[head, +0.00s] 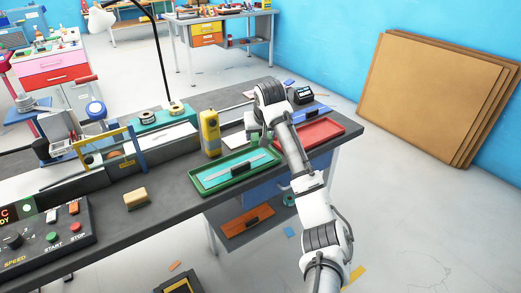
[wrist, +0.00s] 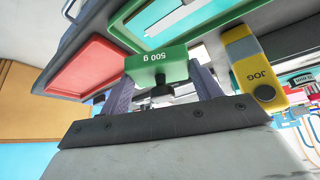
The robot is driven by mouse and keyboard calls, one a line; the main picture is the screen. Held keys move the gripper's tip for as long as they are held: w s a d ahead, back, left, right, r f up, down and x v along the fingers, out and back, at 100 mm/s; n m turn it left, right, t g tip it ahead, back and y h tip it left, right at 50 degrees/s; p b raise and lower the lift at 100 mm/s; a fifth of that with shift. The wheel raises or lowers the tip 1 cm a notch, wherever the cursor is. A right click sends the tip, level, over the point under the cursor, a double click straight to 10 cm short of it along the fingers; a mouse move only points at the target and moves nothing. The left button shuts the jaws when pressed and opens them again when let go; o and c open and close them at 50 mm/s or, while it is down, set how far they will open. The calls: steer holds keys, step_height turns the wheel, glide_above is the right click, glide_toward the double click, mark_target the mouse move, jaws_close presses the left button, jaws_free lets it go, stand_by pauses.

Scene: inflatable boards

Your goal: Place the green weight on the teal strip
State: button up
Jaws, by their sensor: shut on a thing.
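The green weight (wrist: 157,64), marked 500 g, is between the two fingers of my gripper (wrist: 160,92) in the wrist view, with the fingers shut on it. In the head view my gripper (head: 261,138) is above the far right part of the green tray (head: 203,191); the weight is hard to make out there. The teal strip (head: 213,179) lies inside the green tray, with a silver bar and a small black block on it. The weight appears held above the tray's edge, apart from the strip.
A red tray (head: 325,131) lies to the right of the green tray. A yellow pendant (head: 210,133) marked JOG stands behind the green tray. A tan block (head: 135,198) and a control panel (head: 45,235) are at the left. Bare dark bench top lies left of the green tray.

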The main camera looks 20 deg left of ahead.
steer(key=shift+f+p, duration=0.55)
steer(key=shift+f, duration=3)
steer(key=o, duration=1.4)
steer(key=shift+f, duration=0.1)
steer(key=shift+c, duration=0.2)
